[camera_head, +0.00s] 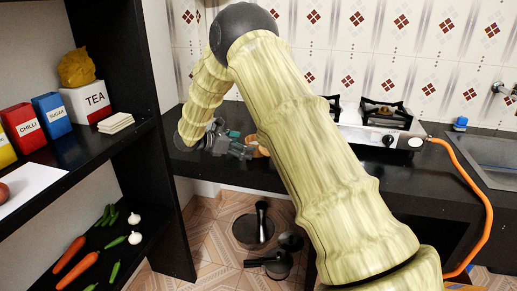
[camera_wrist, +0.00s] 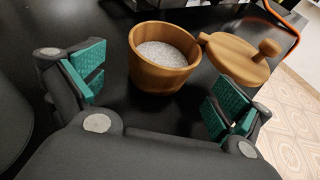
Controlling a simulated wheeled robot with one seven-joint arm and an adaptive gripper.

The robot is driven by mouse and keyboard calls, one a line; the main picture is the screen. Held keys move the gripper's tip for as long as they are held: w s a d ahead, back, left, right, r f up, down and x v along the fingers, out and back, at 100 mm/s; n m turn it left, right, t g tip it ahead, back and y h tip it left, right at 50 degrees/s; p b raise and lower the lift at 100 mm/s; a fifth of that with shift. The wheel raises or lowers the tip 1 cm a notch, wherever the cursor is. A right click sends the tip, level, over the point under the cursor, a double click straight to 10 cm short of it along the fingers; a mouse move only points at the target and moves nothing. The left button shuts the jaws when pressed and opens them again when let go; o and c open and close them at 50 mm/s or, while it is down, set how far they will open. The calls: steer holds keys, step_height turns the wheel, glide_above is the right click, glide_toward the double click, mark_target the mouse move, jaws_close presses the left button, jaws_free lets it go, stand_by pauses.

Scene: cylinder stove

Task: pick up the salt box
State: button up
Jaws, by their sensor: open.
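The salt box is a round wooden tub (camera_wrist: 160,77) filled with white grains, standing upright on the dark counter in the wrist view. A round wooden lid (camera_wrist: 234,61) with a knob lies beside it on the right. My gripper (camera_wrist: 158,88) is open, its teal-padded fingers apart on either side of the tub's near side. In the head view my gripper (camera_head: 235,145) is low over the counter. Only a small brown piece of the wooden ware (camera_head: 263,152) shows there, mostly hidden by my arm.
A gas stove (camera_head: 372,128) stands on the counter at the back, with an orange hose (camera_head: 466,170) to its right. At left, a black shelf (camera_head: 128,128) holds a tea box (camera_head: 88,103), other boxes and vegetables. Dark pans (camera_head: 255,228) sit on the floor below the counter.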

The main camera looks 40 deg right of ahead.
mark_target(251, 138)
steer(key=shift+x, duration=1.85)
steer(key=c, duration=1.6)
steer(key=shift+r, duration=1.6)
steer(key=shift+s+a+r, duration=0.1)
steer(key=shift+s+r, duration=0.05)
steer(key=shift+s, duration=0.2)
steer(key=s+a, duration=0.1)
steer(key=s, duration=0.4)
steer(key=s+a+r, duration=0.1)
steer(key=s, duration=0.4)
steer(key=s+a+b, duration=0.1)
steer(key=s+a, duration=0.1)
steer(key=s, duration=0.2)
steer(key=shift+s+r, duration=0.2)
steer(key=shift+s, duration=0.2)
